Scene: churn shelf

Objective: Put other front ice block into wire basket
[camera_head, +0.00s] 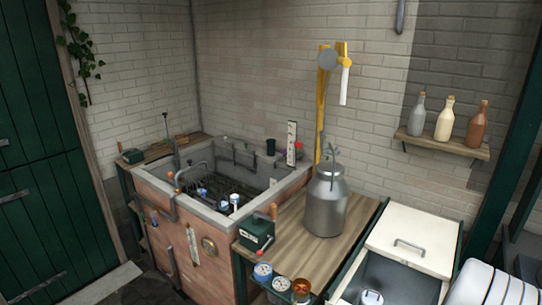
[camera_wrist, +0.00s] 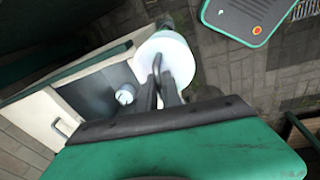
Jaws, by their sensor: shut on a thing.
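In the wrist view, my gripper (camera_wrist: 167,80) is shut on a pale white rounded thing (camera_wrist: 180,48). Another small whitish piece (camera_wrist: 125,94) lies in the open chest left of my gripper. A whitish piece with a bluish top (camera_head: 371,298) shows in the chest in the head view. The dark wire basket (camera_head: 222,190) appears to sit inside the basin at left, with small blue-and-white pieces (camera_head: 235,201) in or beside it. My gripper is not visible in the head view.
The chest's white lid (camera_head: 414,238) covers its back part. A metal milk can (camera_head: 326,205) stands on the wooden counter (camera_head: 290,235) between chest and basin (camera_head: 160,195). A green box (camera_head: 256,233) and several small tins (camera_head: 263,271) are near the counter's front.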

